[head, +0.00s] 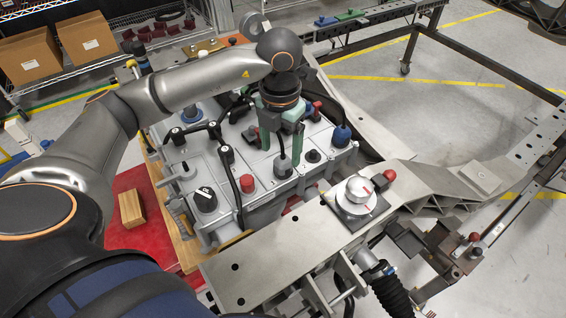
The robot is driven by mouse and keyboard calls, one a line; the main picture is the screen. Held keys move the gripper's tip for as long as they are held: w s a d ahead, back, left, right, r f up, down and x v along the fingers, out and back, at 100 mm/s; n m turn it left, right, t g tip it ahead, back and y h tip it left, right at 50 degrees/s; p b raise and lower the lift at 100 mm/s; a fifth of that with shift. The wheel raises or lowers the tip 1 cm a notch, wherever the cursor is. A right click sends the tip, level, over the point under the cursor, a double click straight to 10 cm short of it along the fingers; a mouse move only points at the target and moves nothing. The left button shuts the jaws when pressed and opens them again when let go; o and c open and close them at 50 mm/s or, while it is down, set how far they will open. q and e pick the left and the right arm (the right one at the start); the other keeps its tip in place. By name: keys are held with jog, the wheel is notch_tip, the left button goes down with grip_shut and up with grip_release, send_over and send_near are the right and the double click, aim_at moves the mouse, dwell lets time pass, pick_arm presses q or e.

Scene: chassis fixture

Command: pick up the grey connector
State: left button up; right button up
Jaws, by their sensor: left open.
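The grey connector (283,166) stands upright on the light metal housing (270,194), and a dark cable leads up from it. My left gripper (282,154) points down over it with its green fingers open. The fingers appear to be on either side of the connector and its cable, with no clear contact. The wrist and fingers hide the upper part of the cable. My right gripper is out of view.
A blue connector (342,134) and a red cap (247,183) are on the housing close to the gripper. A black knob (205,198) sits at its front left. A metal beam (300,236) with a round dial (357,192) runs along the front right.

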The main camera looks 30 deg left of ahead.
aim_at(283, 158)
pick_arm(q)
jog(key=shift+w+d+f+p, duration=0.1)
jog(key=shift+f+p, duration=0.05)
jog(key=shift+f, duration=1.05)
jog(key=shift+w+d+f+p, duration=0.1)
jog(key=shift+f+p, duration=0.05)
jog(key=shift+f, duration=1)
grip_shut()
